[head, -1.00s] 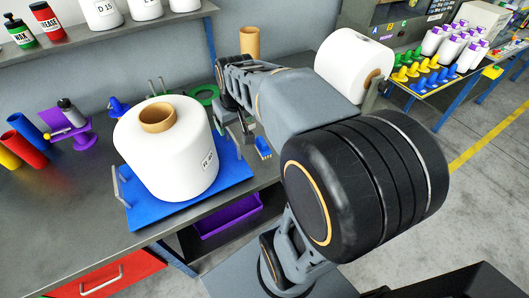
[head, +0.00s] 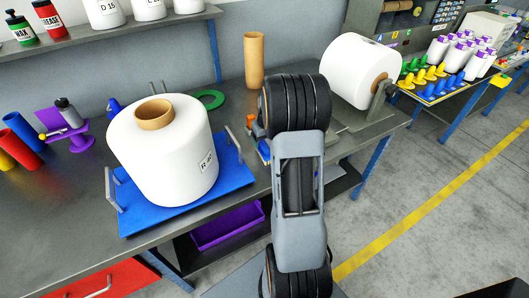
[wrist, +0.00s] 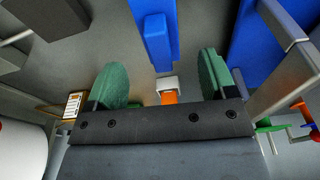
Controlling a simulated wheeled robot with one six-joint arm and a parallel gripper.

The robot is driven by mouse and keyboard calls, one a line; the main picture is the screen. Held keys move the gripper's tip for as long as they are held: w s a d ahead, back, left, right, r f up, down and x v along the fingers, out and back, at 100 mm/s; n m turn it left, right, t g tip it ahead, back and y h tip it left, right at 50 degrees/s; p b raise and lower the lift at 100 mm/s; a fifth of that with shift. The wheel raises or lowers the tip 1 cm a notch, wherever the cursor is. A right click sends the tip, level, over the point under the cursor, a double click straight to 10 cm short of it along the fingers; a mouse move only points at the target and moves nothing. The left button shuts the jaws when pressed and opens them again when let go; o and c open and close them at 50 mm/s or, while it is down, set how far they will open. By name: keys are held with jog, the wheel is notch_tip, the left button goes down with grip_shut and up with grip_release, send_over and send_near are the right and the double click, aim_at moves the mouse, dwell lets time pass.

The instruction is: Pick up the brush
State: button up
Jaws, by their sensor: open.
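In the wrist view, my gripper (wrist: 161,78) is open, with its two green fingers apart. A small piece with a white block and an orange part (wrist: 169,97) shows between the fingers, with a blue block (wrist: 155,38) just beyond it. These look like the brush and its holder, but I cannot tell which part belongs to which. Neither finger visibly touches them. In the head view, orange and blue parts (head: 264,149) show just left of my arm, beside the blue tray. My arm hides my gripper and much of that spot there.
A big white bobbin (head: 170,165) stands on the blue tray (head: 145,222), which has metal handles. A tan tube (head: 254,62) and a green ring (head: 209,100) are behind. Another white bobbin (head: 352,70) is mounted on a stand at right.

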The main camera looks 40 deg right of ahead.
aim_at(265, 144)
jog(key=shift+w+d+f+p, duration=0.1)
jog(key=shift+w+f+p, duration=0.15)
jog(key=shift+f, duration=1.25)
jog(key=shift+w+f+p, duration=0.1)
jog(key=shift+w+f, duration=0.15)
jog(key=shift+f, duration=1.2)
jog(key=c, duration=1)
jog(key=shift+r, duration=0.1)
